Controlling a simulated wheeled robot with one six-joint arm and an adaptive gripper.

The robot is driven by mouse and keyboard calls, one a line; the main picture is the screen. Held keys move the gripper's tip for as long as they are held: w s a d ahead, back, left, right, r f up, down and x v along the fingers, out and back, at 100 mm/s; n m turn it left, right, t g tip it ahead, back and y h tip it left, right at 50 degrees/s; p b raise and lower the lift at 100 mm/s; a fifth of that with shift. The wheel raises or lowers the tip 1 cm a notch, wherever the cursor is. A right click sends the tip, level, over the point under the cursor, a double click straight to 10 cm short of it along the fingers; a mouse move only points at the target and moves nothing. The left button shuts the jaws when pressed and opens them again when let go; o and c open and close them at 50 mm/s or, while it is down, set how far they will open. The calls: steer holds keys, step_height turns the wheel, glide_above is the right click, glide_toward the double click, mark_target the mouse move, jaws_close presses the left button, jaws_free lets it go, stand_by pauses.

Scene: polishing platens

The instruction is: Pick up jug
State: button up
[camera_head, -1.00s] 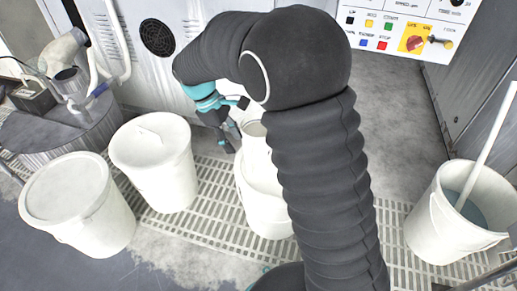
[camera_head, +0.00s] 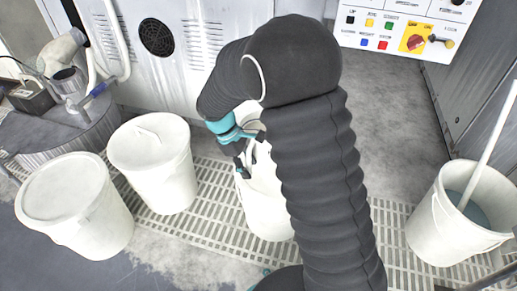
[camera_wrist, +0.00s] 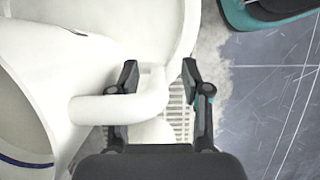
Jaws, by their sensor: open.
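The white jug (camera_wrist: 30,85) fills the left of the wrist view, with its open mouth and a dark blue line inside at the lower left. Its rounded handle (camera_wrist: 115,108) reaches right, and its bend lies between the two black fingers of my gripper (camera_wrist: 160,75). The fingers are apart, one on each side of the handle's bend, with a gap on the right. In the head view my gripper (camera_head: 242,168) points down over a white bucket (camera_head: 265,215). My arm hides most of the jug there.
An open bucket (camera_head: 450,222) with liquid and a white stick stands at the right. A control panel (camera_head: 400,28) is at the back. Floor grating (camera_head: 215,210) runs under the buckets.

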jaws_close()
steer(key=shift+r, duration=0.25)
stand_by(0.4)
